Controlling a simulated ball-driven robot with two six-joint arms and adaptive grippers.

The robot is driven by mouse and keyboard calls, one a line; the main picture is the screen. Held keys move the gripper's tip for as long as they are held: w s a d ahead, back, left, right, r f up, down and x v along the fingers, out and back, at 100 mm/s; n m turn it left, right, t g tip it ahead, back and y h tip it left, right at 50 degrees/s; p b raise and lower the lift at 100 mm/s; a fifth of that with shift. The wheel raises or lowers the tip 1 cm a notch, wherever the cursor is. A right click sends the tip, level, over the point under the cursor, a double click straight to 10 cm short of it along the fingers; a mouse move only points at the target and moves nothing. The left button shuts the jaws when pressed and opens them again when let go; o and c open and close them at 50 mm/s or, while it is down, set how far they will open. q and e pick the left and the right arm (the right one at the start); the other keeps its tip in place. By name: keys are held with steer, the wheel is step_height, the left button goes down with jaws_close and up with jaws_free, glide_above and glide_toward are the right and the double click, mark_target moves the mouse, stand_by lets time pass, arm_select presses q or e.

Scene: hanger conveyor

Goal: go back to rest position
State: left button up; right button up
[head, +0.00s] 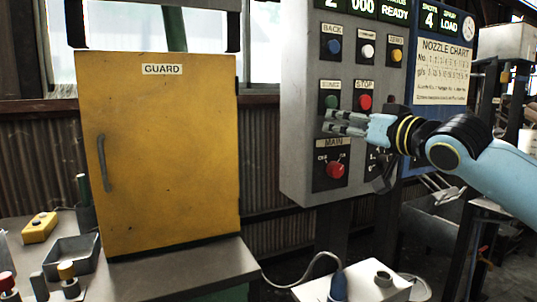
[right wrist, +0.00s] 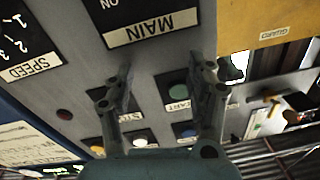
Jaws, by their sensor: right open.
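My right gripper (head: 328,122) reaches in from the right in the head view, in front of the grey control panel (head: 297,60). Its fingers point left, below the green button (head: 331,101) and the red STOP button (head: 364,102) and above the MAIN label and its red knob (head: 335,170). In the right wrist view the gripper's two fingers (right wrist: 162,80) are spread apart with nothing between them but the panel face behind. The green button (right wrist: 178,91) shows beside one finger there. I cannot tell whether a fingertip touches the panel. My left gripper is out of view.
A closed yellow guard door (head: 170,170) stands left of the panel. A grey tray (head: 73,258) and a yellow button box (head: 40,227) lie at the lower left. A white box (head: 380,283) is below the panel. A blue board with a nozzle chart (head: 445,60) is behind my right arm.

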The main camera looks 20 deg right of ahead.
steer(key=shift+f, duration=0.1)
steer(key=s+a+f+g+h, duration=0.1)
steer(key=s+a+f+g, duration=0.2)
steer(key=s+f, duration=0.5)
steer(key=s+a+f+g+h, duration=0.1)
steer(key=s+a+f+g, duration=0.2)
steer(key=f, duration=0.9)
steer(key=s+a+f+n+g+h, duration=0.15)
steer(key=s+f+g, duration=0.3)
steer(key=s, duration=0.75)
steer(key=s+a+f+n+g+y, duration=0.15)
steer(key=s+f+g, duration=0.35)
steer(key=s, duration=0.8)
step_height(320, 180, down, 24)
steer(key=d+m+h, duration=0.1)
steer(key=d, duration=0.1)
steer(key=s+d+f+g, duration=0.1)
steer(key=s+f, duration=1.8)
steer(key=shift+s+d+m+g, duration=0.3)
steer(key=shift+d+g, duration=0.05)
